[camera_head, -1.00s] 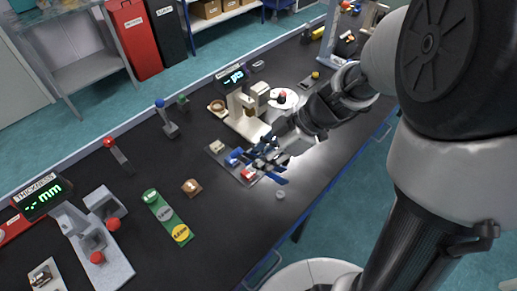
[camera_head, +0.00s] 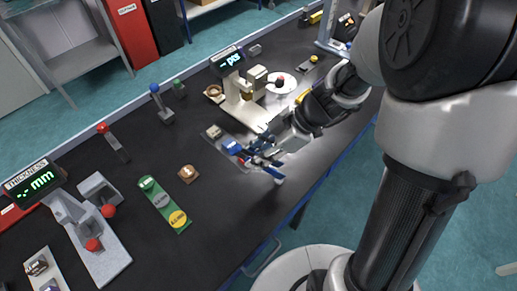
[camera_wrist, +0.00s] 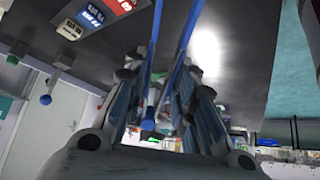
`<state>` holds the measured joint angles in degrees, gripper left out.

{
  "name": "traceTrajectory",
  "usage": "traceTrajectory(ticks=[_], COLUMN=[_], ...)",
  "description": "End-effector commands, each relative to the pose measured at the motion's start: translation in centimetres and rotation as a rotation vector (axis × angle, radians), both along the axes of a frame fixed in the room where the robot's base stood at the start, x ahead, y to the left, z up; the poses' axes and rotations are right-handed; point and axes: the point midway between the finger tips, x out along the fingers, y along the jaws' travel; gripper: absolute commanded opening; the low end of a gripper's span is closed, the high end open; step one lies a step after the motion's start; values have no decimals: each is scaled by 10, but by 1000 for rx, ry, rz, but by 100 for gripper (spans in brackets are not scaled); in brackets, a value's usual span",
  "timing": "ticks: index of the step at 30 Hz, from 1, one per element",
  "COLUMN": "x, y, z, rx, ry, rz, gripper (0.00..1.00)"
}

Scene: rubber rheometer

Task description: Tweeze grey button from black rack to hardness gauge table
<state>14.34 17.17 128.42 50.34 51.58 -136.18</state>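My gripper (camera_head: 268,166) is low over the dark bench, just right of a flat dark tray (camera_head: 212,141) holding labelled blocks; I cannot tell if this tray is the black rack. Two thin blue prongs (camera_wrist: 172,42) extend from between my fingers in the wrist view. They stand apart, with nothing visible between them. In the head view a blue tip (camera_head: 275,175) reaches down close to the bench. I cannot see the grey button now; the gripper covers that spot. The cream hardness gauge (camera_head: 233,92), with a "pts" display and pale base (camera_head: 258,115), stands behind the tray.
A brown block (camera_head: 188,174) and a green-grey-yellow strip (camera_head: 165,204) lie left. The thickness gauge (camera_head: 88,234) stands far left.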

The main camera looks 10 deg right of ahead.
Motion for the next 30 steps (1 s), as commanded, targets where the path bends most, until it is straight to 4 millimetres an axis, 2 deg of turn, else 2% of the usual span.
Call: traceTrajectory(ticks=[6, 15, 30], x=[0, 0, 0], y=[0, 0, 0], z=[-24, -39, -45], rx=[1, 1, 1], ry=[-1, 2, 0], rz=[-1, -1, -1], gripper=[22, 22, 22])
